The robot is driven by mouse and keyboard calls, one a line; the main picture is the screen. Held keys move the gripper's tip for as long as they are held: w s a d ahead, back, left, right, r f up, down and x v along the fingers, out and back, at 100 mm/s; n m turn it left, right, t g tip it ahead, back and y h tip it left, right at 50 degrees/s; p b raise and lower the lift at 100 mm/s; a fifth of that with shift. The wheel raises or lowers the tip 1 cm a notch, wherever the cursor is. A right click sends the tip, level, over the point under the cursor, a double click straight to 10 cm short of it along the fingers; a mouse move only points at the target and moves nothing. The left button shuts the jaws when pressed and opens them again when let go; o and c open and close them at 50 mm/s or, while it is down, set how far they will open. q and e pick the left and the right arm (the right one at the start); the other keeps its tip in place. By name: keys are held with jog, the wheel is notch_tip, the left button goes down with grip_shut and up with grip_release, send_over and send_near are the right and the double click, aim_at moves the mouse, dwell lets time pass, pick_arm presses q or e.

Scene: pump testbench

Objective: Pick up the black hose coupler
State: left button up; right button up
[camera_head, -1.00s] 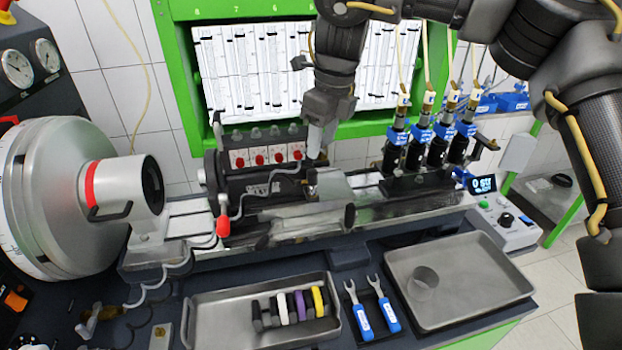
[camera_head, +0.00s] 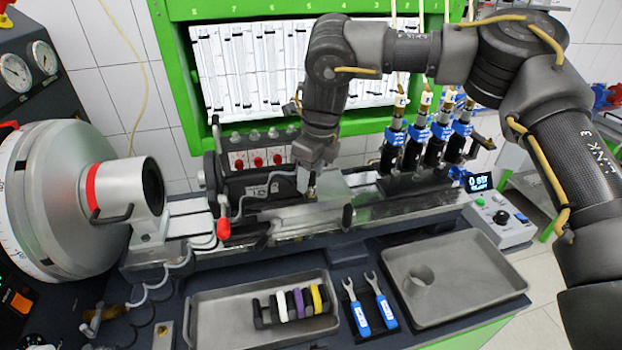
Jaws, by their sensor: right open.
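The couplers sit in a row in a grey metal tray (camera_head: 215,322) at the front. A dark one (camera_head: 258,315) is at the row's left end, followed by a grey, a white, a purple and a yellow one (camera_head: 316,298); another dark shape is at the right end. I cannot tell which dark piece is the black hose coupler. My right gripper (camera_head: 308,188) points down over the middle of the pump bench, behind and above the tray, apart from the couplers. It is open; its fingertips are small and partly blend with the bench. My left gripper is out of view.
Two blue-handled wrenches (camera_head: 368,305) lie right of the coupler tray. The bench rail (camera_head: 390,218) runs behind both trays. Several injectors (camera_head: 415,145) stand right of my gripper.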

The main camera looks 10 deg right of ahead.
grip_shut()
jog(key=shift+r, duration=0.1)
jog(key=shift+r, duration=0.45)
jog(key=s+a+r+b, duration=0.3)
jog(key=s+r+b, duration=0.2)
jog(key=s+r, duration=0.7)
jog(key=shift+s, duration=0.9)
